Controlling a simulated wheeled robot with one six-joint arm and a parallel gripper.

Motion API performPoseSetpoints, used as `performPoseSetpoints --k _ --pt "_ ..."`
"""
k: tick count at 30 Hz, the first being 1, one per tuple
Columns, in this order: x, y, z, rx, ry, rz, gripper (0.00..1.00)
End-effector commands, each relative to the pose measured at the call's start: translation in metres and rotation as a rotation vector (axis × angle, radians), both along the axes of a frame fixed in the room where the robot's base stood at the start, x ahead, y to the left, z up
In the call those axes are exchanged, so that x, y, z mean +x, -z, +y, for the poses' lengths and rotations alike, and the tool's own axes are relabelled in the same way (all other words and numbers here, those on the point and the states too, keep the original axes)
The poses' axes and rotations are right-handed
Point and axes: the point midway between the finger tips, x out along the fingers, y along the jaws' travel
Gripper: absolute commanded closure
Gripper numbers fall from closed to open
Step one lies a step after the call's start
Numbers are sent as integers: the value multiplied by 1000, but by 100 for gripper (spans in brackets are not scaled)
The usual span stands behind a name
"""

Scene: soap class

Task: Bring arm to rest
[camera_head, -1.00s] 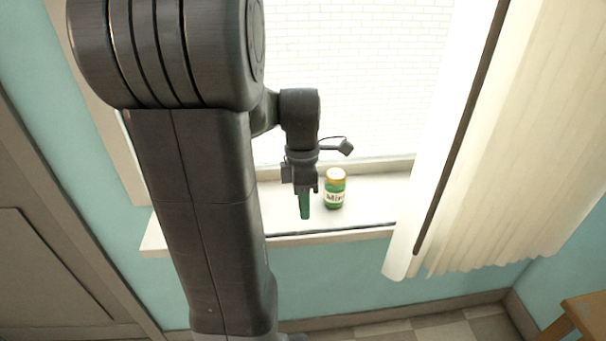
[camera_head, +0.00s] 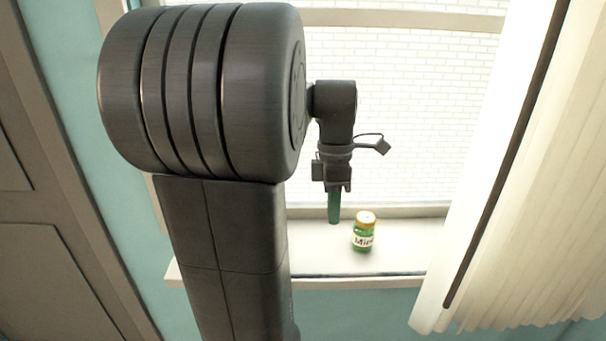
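My arm fills the left and middle of the head view, with its large dark joint at the upper left. My gripper (camera_head: 334,207) hangs pointing down in front of the window, above the sill. A narrow green part shows at its tip; I cannot tell whether it is the fingers or something held between them. Whether the gripper is open or shut does not show. A green jar (camera_head: 362,241) with a yellow lid and a white label stands upright on the sill, just right of and below the gripper tip. The jar appears apart from the gripper.
The white windowsill (camera_head: 400,255) is otherwise clear where visible. A pale curtain (camera_head: 540,190) with a dark rod hangs at the right. A brown panelled door or cabinet (camera_head: 40,250) is at the left. My arm hides part of the sill and wall.

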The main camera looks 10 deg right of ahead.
Motion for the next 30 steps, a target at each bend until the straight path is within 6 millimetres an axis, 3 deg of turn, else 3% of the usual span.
performPoseSetpoints --k 8,24,30 --pt "-4 19 1 2 0 5 80" --pt "-24 121 6 4 1 7 80" --pt "-27 147 6 1 1 3 80"
